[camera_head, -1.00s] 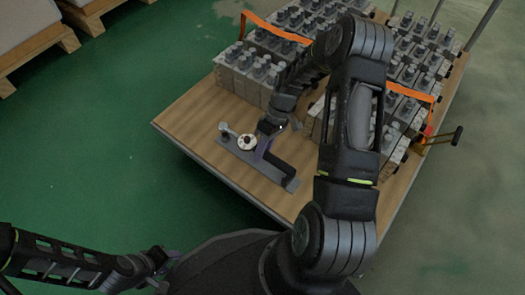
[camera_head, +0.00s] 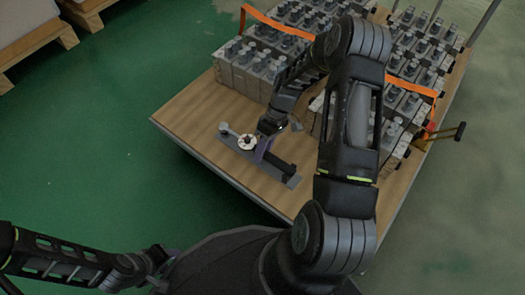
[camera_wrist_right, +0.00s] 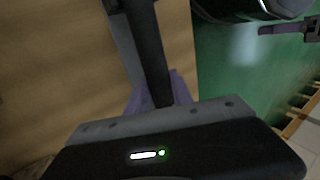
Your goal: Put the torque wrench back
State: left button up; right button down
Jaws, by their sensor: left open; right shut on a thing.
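The torque wrench (camera_head: 281,163) has a long black handle and lies lengthwise over a narrow grey plate (camera_head: 291,182) on the wooden cart top. My right gripper (camera_head: 262,150) is shut on the handle, its purple fingers on either side. In the right wrist view, the black handle (camera_wrist_right: 148,50) passes between the purple fingers (camera_wrist_right: 158,98), with a strip of the grey plate (camera_wrist_right: 122,38) beside it. A white round piece (camera_head: 246,142) sits near the plate's far-left end. I cannot tell whether the handle touches the plate. My left gripper (camera_head: 163,265) is open and empty, low at the left, away from the cart.
Rows of grey valve blocks (camera_head: 255,72) fill the back and right of the cart (camera_head: 185,115). An orange strap (camera_head: 275,22) runs over them. The near-left part of the cart top is bare. Green floor (camera_head: 100,150) lies to the left.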

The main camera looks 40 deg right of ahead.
jog(key=c, duration=1)
grip_release()
jog(key=shift+c, duration=0.2)
jog(key=s+p+v, duration=0.1)
jog(key=p+v, duration=0.2)
jog(key=v, duration=0.4)
jog(key=shift+w+d+r, duration=0.15)
jog(key=shift+w+r, duration=0.25)
jog(key=shift+w, duration=0.15)
